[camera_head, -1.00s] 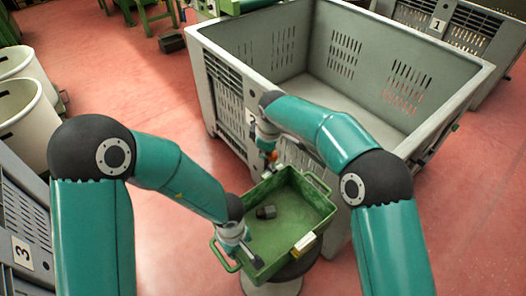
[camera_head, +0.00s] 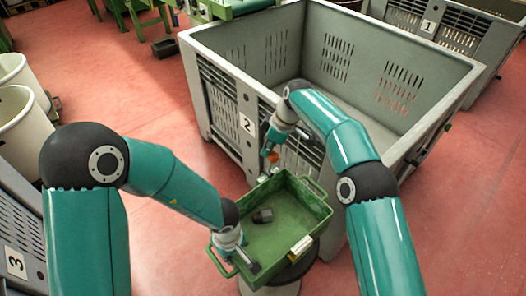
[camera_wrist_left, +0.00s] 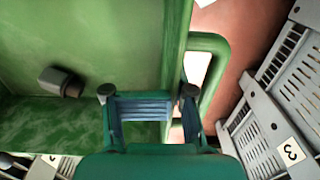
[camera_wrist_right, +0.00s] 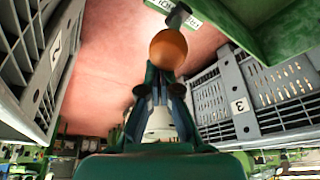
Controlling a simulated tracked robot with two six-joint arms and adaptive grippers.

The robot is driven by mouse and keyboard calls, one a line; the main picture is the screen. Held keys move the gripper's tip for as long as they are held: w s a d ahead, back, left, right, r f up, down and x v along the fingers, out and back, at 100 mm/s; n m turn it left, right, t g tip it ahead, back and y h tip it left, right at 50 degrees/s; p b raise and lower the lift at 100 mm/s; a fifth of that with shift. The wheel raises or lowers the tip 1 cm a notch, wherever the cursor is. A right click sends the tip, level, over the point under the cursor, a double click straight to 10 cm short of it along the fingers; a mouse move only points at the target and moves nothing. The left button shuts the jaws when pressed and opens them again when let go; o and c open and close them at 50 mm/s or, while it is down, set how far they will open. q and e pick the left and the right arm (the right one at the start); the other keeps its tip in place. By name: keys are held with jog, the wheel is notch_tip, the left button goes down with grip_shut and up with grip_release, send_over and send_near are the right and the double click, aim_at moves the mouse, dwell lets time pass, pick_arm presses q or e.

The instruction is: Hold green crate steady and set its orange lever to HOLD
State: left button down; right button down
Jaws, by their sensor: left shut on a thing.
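The green crate (camera_head: 318,207) sits on a round stand in front of the big grey bin. My left gripper (camera_head: 246,262) is shut on the crate's near-left wall, beside its handle. In the left wrist view its fingers (camera_wrist_left: 147,100) straddle the wall. The lever's orange ball knob (camera_head: 272,157) is beyond the crate's far corner. In the right wrist view the orange knob (camera_wrist_right: 168,49) is just past my right gripper's fingers (camera_wrist_right: 158,90). Those fingers are close together; whether they are fully shut is unclear. A label with partly legible lettering (camera_wrist_right: 178,12) is above the knob.
A pale plate (camera_head: 301,249) is on the crate's near-right wall. The grey bin (camera_head: 225,110) numbered 2 stands close behind my right gripper. Pale tubs (camera_head: 22,125) stand at left. Red floor is clear between.

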jog(key=shift+w+d+f, duration=0.15)
jog(key=shift+w+d, duration=0.15)
jog(key=shift+d, duration=0.05)
dwell(0.3)
jog(key=s+v, duration=0.1)
jog(key=v, duration=1)
jog(key=shift+a+r, duration=0.2)
jog(key=shift+a, duration=0.1)
dwell(0.4)
pick_arm(q)
jog(key=c, duration=0.6)
grip_release()
jog(key=shift+r, duration=0.15)
